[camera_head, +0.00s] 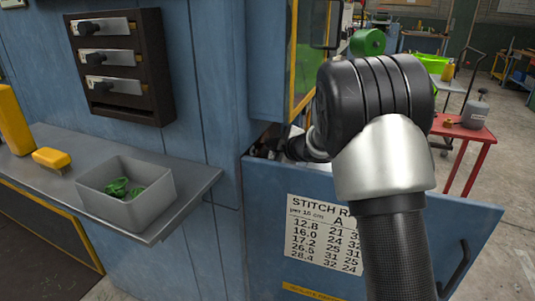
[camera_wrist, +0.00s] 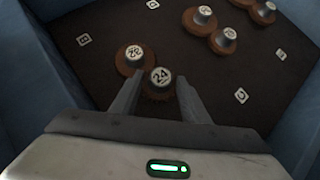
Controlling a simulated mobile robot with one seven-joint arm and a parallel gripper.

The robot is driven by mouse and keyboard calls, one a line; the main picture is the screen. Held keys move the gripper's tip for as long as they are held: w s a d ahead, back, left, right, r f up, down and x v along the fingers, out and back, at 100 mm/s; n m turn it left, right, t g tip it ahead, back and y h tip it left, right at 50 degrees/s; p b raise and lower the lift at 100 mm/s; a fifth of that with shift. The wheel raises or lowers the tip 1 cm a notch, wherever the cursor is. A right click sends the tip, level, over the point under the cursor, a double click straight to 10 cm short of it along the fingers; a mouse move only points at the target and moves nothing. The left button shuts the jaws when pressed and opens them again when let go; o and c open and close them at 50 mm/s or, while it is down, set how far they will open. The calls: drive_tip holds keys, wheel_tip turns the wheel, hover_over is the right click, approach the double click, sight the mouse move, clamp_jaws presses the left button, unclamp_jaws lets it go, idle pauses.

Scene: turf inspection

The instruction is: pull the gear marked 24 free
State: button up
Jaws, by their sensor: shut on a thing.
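The gear marked 24 (camera_wrist: 160,77) has a grey hub with a white numbered top and a brown toothed rim, mostly hidden below my gripper. My gripper (camera_wrist: 159,84) has one finger on each side of its hub and is shut on it. The gear looks to be at the dark back plate; I cannot tell whether it still touches it. In the head view my arm reaches into the blue cabinet opening, and the gripper and gear are hidden there.
A second numbered gear (camera_wrist: 130,58) sits close beside, to the upper left. Several more gears (camera_wrist: 228,36) are at upper right. Blue walls (camera_wrist: 25,70) enclose the space. In the head view, an open door carries a stitch chart (camera_head: 322,235); a grey bin (camera_head: 128,212) holds green parts.

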drive_tip(key=shift+d, duration=0.15)
drive_tip(key=shift+s+d+p, duration=0.1)
drive_tip(key=shift+s+d, duration=0.2)
drive_tip(key=shift+d, duration=0.45)
drive_tip(key=shift+s+d+p, duration=0.15)
drive_tip(key=shift+s+d, duration=0.2)
drive_tip(key=shift+d, duration=0.35)
drive_tip(key=shift+s+d+p, duration=0.1)
drive_tip(key=shift+s+d, duration=0.2)
drive_tip(key=shift+d, duration=0.45)
